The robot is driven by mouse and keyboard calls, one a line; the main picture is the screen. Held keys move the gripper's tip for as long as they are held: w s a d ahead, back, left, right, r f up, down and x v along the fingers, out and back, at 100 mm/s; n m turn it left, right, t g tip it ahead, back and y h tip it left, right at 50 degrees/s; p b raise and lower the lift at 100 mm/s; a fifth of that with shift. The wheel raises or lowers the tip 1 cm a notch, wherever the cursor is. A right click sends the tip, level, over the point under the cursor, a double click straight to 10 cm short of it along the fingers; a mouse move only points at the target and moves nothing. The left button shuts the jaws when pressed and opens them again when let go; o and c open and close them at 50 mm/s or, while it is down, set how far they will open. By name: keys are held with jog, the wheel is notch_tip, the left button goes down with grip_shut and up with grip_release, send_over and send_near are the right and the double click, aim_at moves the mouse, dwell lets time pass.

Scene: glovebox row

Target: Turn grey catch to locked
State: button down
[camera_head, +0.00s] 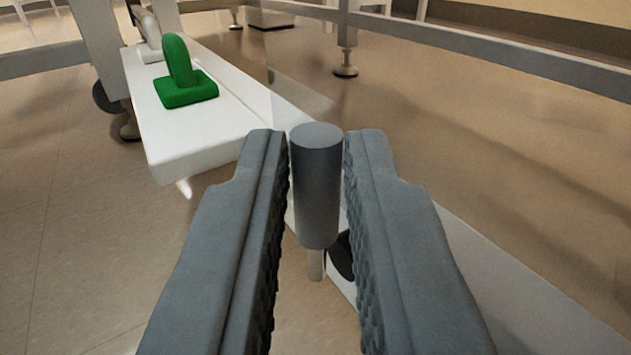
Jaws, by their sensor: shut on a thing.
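The grey catch shows as a grey cylindrical knob (317,190) on a thin pale stem, in the middle of the view. My gripper (316,150) has one finger on each side of the knob, shut on it near the fingertips. A dark round part (342,255) shows behind the stem, partly hidden by the right finger. The knob stands roughly upright in the picture. I see no lock marking, so I cannot tell the catch's position.
A white ledge (200,130) at the upper left carries a green catch (180,75) on a square base and a white one (148,35) behind it. A pale panel (480,270) runs toward the lower right. Metal frame bars and legs (346,45) stand beyond, over tan floor.

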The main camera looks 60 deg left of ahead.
jog(key=c, duration=1.7)
grip_release()
jog(key=shift+d, duration=0.1)
jog(key=shift+s+d, duration=0.1)
jog(key=v, duration=1.7)
jog(key=shift+d, duration=0.1)
jog(key=shift+s+f, duration=0.1)
